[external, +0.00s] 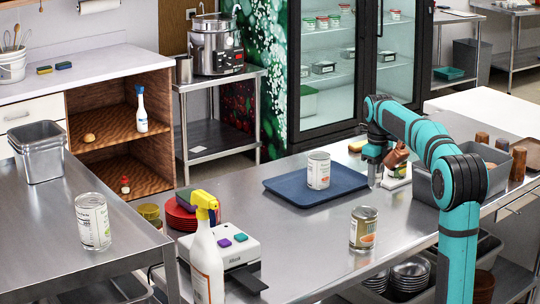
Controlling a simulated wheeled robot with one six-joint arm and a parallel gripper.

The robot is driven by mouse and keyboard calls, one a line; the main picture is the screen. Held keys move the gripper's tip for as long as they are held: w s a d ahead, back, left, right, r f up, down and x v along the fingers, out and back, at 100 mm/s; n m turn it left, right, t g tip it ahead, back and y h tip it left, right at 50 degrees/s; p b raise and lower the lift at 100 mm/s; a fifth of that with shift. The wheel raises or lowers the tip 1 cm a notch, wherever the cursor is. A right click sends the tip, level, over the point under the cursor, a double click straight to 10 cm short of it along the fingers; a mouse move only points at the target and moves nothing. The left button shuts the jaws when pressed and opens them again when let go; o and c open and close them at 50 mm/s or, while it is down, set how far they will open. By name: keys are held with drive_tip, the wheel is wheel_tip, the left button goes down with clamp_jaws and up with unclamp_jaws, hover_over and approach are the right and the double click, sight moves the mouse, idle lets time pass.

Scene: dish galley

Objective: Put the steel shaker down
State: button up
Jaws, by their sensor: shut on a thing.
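My gripper (375,175) points down over the steel counter, just past the right edge of the blue tray (283,198). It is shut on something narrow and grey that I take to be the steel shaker. The shaker is small here and hard to tell from the fingers, and I cannot tell whether its base touches the counter. A tilted copper-brown piece (397,155) shows right beside the gripper; I cannot tell what it is.
A white can (318,171) stands on the blue tray. Another can (363,229) stands on the counter in front. A grey bin (423,186) and brown cups (518,163) are at the right. A yellow sponge (357,146) lies behind. Bare counter (310,250) lies between tray and front can.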

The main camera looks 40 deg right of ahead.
drive_tip(key=shift+r, duration=0.3)
drive_tip(key=s+a+n, duration=0.2)
drive_tip(key=a+n, duration=0.5)
drive_tip(key=a, duration=2.9)
drive_tip(key=shift+f, duration=4.9)
drive_tip(key=shift+f, duration=0.1)
drive_tip(key=o, duration=1)
drive_tip(key=shift+o, duration=0.2)
wheel_tip(320, 180, up, 12)
